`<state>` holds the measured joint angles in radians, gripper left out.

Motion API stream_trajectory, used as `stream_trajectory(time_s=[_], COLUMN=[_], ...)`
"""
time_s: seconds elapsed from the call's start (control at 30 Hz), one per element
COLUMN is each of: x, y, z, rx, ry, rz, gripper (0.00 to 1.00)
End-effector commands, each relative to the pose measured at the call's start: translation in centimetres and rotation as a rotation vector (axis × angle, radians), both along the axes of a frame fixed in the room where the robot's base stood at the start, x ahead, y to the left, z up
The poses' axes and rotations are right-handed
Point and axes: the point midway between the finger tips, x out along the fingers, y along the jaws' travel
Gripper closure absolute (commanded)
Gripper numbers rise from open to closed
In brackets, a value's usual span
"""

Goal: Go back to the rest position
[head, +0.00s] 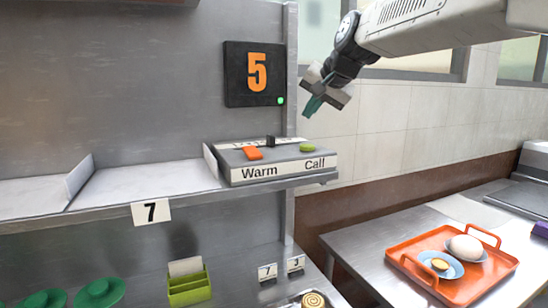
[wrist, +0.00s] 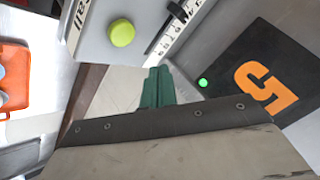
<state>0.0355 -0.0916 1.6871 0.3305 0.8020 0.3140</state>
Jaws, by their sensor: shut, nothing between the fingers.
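My gripper (head: 312,106) hangs in the air at the upper right of the head view, in front of the tiled wall and right of the black panel with an orange 5 (head: 254,75). Its green fingers are together with nothing between them; they also show in the wrist view (wrist: 157,88). A control box (head: 275,161) sits on the shelf below and left of the gripper, apart from it. It has an orange button (head: 252,153) by "Warm", a green button (head: 307,148) by "Call" and a black slider knob (head: 271,141). A green light glows on the panel.
A metal shelf (head: 110,193) with a 7 tag runs left. Below are green lids (head: 99,293) and a green holder (head: 188,287). An orange tray (head: 463,291) with a white round item (head: 466,248) and a saucer stands on the right counter. Air around the gripper is clear.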

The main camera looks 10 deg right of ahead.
Motion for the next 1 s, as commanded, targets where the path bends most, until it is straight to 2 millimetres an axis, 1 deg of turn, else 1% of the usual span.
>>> stream_trajectory(time_s=[0.07, 0.17, 0.23, 0.27, 0.3, 0.37, 0.4, 0.47, 0.5, 0.57, 0.6, 0.67, 0.7, 0.8, 0.83, 0.9, 1.0], x=[-0.3, -1.6, -4.0, -5.4, -7.5, -10.9, -13.3, -16.9, -19.3, -23.1, -25.5, -29.1, -31.3, -35.5, -36.4, -38.0, -38.8], y=[0.0, -0.1, -0.3, -0.4, -0.5, -0.7, -0.8, -1.0, -1.2, -1.5, -1.7, -2.1, -2.3, -2.7, -2.8, -2.9, -2.9], z=[-0.4, -3.4, -6.0, -7.1, -8.6, -10.7, -12.1, -14.0, -15.2, -17.0, -18.2, -20.0, -21.0, -23.2, -23.7, -24.4, -24.6], rx=[-0.022, -0.064, -0.107, -0.127, -0.155, -0.195, -0.22, -0.256, -0.279, -0.312, -0.333, -0.363, -0.38, -0.412, -0.419, -0.43, -0.437], ry=[0.016, 0.09, 0.16, 0.192, 0.236, 0.3, 0.34, 0.396, 0.433, 0.484, 0.516, 0.561, 0.583, 0.621, 0.627, 0.628, 0.606], rz=[0.025, 0.063, 0.104, 0.125, 0.152, 0.196, 0.224, 0.266, 0.291, 0.33, 0.355, 0.388, 0.406, 0.434, 0.437, 0.439, 0.436], gripper=[1.0, 1.0, 1.0, 1.0, 1.0, 1.0, 1.0, 1.0, 1.0, 1.0, 1.0, 1.0, 1.0, 1.0, 1.0, 1.0, 1.0])
